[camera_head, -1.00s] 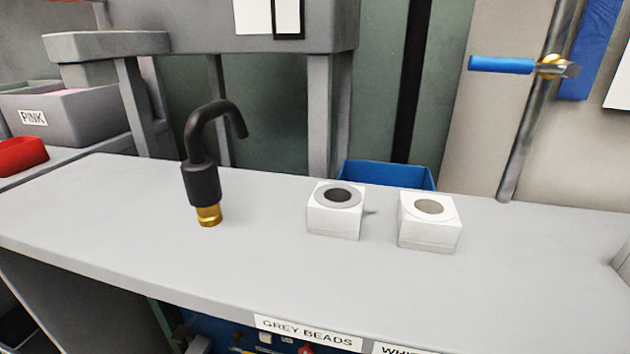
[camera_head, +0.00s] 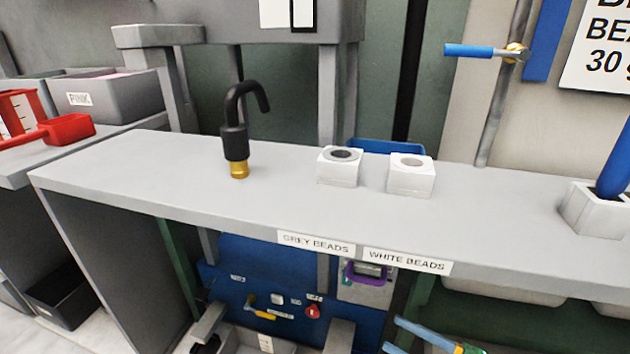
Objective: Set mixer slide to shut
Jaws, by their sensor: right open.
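I cannot pick out a part that is clearly the mixer slide. A blue panel (camera_head: 236,290) under the bench carries a yellow lever (camera_head: 262,313), a red knob (camera_head: 313,311) and small labels too small to read. My right gripper (camera_head: 391,334) shows at the bottom edge, right of the panel, with two blue fingers apart and nothing seen between them. Its rear part is cut off by the frame. My left gripper is not in view.
The grey bench top (camera_head: 290,210) bears a black bent spout (camera_head: 235,140) and two white blocks with round holes, one left (camera_head: 338,172), one right (camera_head: 411,178). A purple-framed device (camera_head: 368,273) hangs below. A blue-handled valve (camera_head: 475,50) stands behind. A red scoop (camera_head: 68,128) lies left.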

